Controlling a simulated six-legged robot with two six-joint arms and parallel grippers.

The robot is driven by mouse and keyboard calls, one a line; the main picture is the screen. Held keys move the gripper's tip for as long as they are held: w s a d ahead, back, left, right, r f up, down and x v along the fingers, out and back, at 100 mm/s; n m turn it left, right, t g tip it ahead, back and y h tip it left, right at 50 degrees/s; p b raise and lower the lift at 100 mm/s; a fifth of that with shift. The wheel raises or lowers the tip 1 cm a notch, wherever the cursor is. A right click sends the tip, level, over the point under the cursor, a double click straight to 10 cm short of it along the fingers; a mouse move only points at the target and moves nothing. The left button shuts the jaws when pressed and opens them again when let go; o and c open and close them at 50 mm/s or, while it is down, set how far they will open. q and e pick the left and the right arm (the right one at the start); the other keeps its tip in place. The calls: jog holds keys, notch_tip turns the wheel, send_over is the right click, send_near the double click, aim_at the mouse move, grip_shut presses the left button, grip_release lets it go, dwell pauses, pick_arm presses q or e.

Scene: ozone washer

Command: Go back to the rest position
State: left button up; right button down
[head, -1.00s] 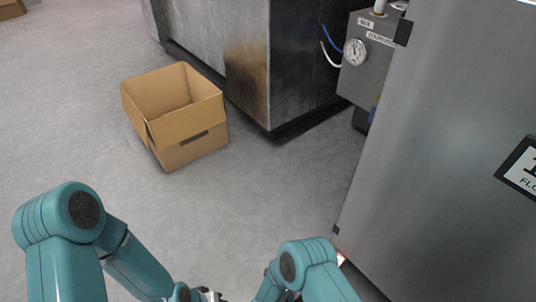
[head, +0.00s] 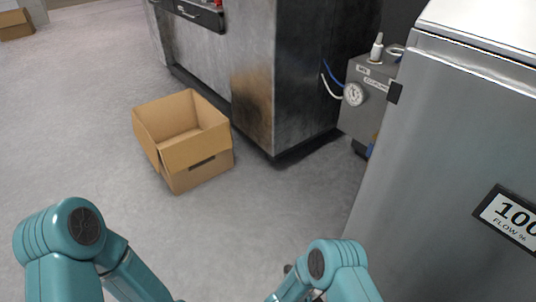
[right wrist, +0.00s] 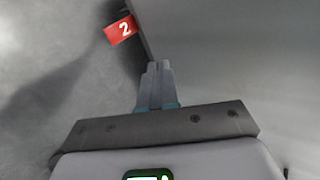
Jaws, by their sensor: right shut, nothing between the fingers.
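My two teal arms show at the bottom of the head view, both bent and pointing down past the lower edge. My left gripper is below the frame and out of sight. My right gripper (right wrist: 156,85) shows in the right wrist view, its two grey fingers together with nothing between them. I cannot tell how far the fingertips are from that surface.
A tall metal cabinet (head: 450,160) with a sign (head: 508,217) stands close on the right. An open empty cardboard box (head: 186,160) sits on the floor. Behind it is a stained metal machine (head: 255,85), with a gauge box (head: 365,95) beside it.

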jog(key=d+r+n+y+p, duration=0.2)
jog(key=r+n+y+p, duration=0.15)
jog(key=r+p, duration=0.95)
jog(key=d+r+n+y+p, duration=0.4)
jog(key=r+p, duration=0.5)
jog(key=r, duration=0.8)
pick_arm(q)
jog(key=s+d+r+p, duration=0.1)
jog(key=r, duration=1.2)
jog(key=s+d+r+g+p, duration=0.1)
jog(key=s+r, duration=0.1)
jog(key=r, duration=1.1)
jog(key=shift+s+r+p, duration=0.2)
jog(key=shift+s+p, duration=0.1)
jog(key=shift+p, duration=0.1)
pick_arm(e)
jog(key=s+a+r+n+g+y, duration=0.2)
jog(key=s+a+n, duration=0.3)
jog(key=s+n, duration=0.4)
jog(key=s+a+r+n+g+y, duration=0.2)
jog(key=s+a+n, duration=0.4)
jog(key=s+n, duration=0.3)
jog(key=shift+a+r+n+g+y, duration=0.2)
jog(key=shift+r+n+g+y, duration=0.15)
jog(key=shift+n+g+y, duration=0.7)
